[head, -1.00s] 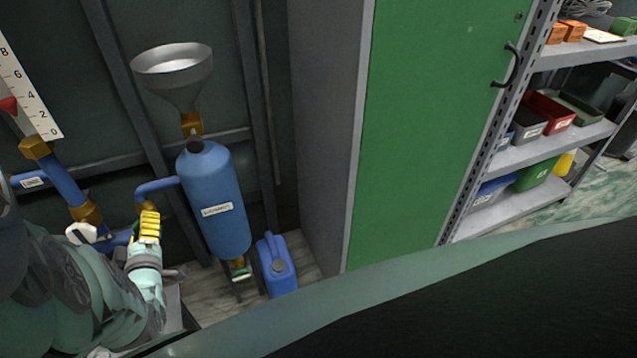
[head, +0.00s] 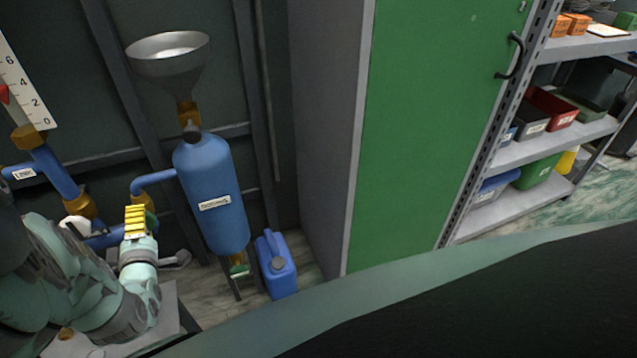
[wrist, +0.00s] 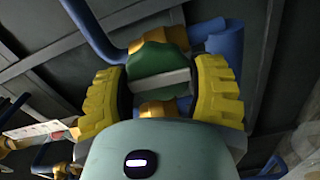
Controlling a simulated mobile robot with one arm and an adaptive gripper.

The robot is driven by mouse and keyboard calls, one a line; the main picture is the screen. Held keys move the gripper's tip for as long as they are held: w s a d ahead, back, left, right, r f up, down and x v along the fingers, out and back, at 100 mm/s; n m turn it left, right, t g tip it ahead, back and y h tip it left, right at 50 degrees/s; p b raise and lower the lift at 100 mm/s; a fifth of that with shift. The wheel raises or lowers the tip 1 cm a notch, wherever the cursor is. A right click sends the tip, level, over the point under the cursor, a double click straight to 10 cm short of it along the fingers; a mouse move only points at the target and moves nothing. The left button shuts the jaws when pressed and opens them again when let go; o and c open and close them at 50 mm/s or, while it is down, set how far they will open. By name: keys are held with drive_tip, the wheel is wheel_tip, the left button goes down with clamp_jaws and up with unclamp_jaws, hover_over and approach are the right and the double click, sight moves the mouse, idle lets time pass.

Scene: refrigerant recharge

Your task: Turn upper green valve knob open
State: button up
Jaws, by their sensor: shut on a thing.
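The green valve knob (wrist: 158,70) sits on a brass fitting (wrist: 172,38) and shows in the wrist view between the two yellow fingers of my gripper (wrist: 162,92). The gripper is shut on the knob, with a pale bar across the knob's face. In the head view my gripper (head: 135,220) is at the lower left, by the blue pipe left of the blue tank (head: 212,200). The knob is hidden there behind the gripper. A second green knob (head: 238,270) shows under the tank.
A metal funnel (head: 168,60) stands above the tank. A blue jerrycan (head: 277,266) stands on the floor beside it. A gauge scale (head: 28,95) is at the far left. A green cabinet door (head: 430,120) and a shelf with bins (head: 545,170) are to the right.

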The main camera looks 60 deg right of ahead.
idle(0.3)
drive_tip(key=o, duration=1.2)
drive_tip(key=shift+s+d+r+m+p, duration=0.1)
drive_tip(key=shift+s+m+p, duration=0.05)
drive_tip(key=shift+m+p, duration=0.5)
drive_tip(key=m+p, duration=0.1)
drive_tip(key=m, duration=0.5)
drive_tip(key=shift+d, duration=0.15)
